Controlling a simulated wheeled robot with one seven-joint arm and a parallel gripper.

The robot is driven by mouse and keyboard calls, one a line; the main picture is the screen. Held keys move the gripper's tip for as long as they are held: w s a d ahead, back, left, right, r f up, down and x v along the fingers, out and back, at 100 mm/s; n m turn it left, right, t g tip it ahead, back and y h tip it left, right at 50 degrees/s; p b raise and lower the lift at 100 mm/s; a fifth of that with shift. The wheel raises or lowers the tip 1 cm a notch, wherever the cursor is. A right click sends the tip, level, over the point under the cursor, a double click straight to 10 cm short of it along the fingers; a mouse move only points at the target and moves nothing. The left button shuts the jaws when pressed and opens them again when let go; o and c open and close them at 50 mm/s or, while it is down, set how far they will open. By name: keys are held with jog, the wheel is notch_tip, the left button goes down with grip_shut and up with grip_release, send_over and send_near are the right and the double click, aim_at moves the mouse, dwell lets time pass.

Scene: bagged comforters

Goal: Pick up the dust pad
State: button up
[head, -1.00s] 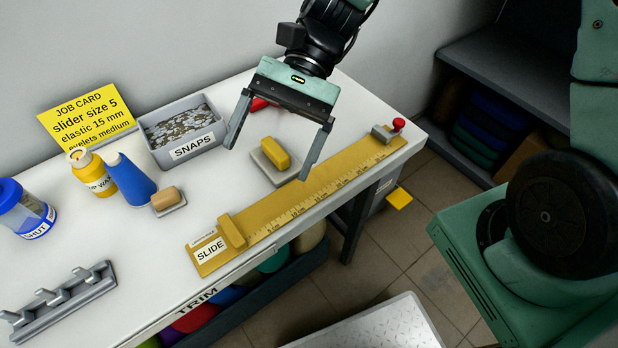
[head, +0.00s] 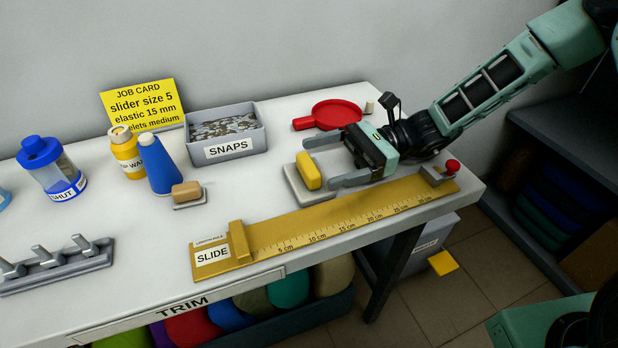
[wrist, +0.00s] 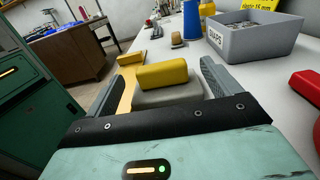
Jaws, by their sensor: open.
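A yellow block-shaped pad (head: 308,171), which looks like the dust pad, rests on a light grey plate (head: 297,189) on the white table. My gripper (head: 320,163) is low over the table, pointing left, with its fingers open toward the pad. In the wrist view the yellow pad (wrist: 162,75) and grey plate (wrist: 168,97) lie ahead between the two fingers. I cannot tell whether a finger touches either one. A smaller tan block (head: 186,191) sits on its own grey plate farther left.
A yellow ruler board (head: 330,218) marked SLIDE runs along the front edge, below the gripper. A SNAPS bin (head: 228,147) and red pan (head: 335,113) stand behind. A blue cone (head: 160,168) and yellow bottle (head: 126,155) are left.

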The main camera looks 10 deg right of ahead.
aim_at(302, 167)
jog(key=shift+x, duration=2.95)
jog(key=c, duration=1.1)
